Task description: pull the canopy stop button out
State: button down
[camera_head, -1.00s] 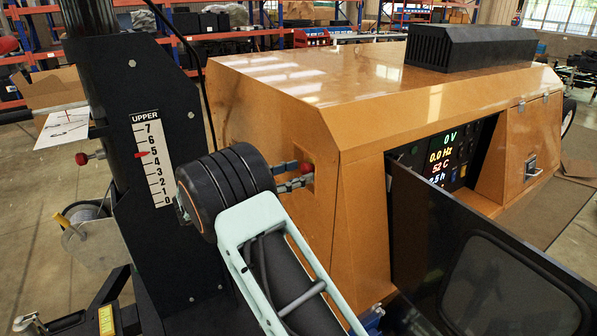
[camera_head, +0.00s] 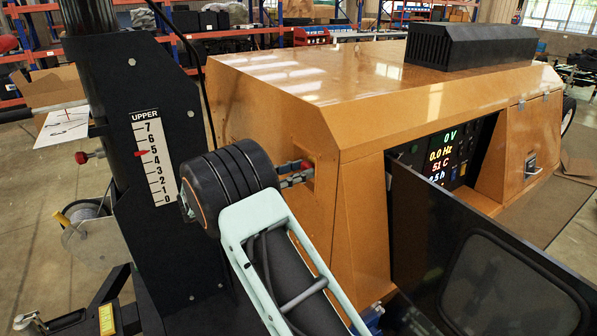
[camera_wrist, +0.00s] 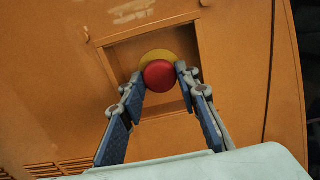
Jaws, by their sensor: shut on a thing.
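The canopy stop button is a red round knob (camera_wrist: 160,76) on a yellow disc (camera_wrist: 157,56), set in a square recess in the orange canopy (camera_wrist: 55,60). In the wrist view my gripper (camera_wrist: 160,78) has one finger on each side of the red knob, and its jaws are shut on it. In the head view my gripper (camera_head: 298,173) reaches the recess at the canopy's left end, and the red knob (camera_head: 306,165) shows partly beside the fingers. The dark wrist hides part of that canopy face.
A dark mast with an UPPER scale (camera_head: 154,157) stands close to the left of my wrist. An open dark panel door (camera_head: 480,270) juts out at the right, below a lit display (camera_head: 440,155). Vent slots (camera_wrist: 60,168) lie below the recess.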

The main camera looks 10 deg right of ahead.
jog(key=shift+a, duration=0.15)
jog(key=shift+s+a+f, duration=0.1)
jog(key=shift+s+a, duration=0.2)
jog(key=shift+a, duration=0.35)
jog(key=c, duration=1.5)
grip_release()
jog(key=shift+s+a, duration=0.1)
jog(key=shift+a, duration=0.05)
jog(key=shift+c, duration=0.2)
jog(key=shift+o, duration=0.5)
jog(key=v, duration=1.1)
jog(key=shift+a, duration=0.4)
jog(key=shift+s, duration=0.1)
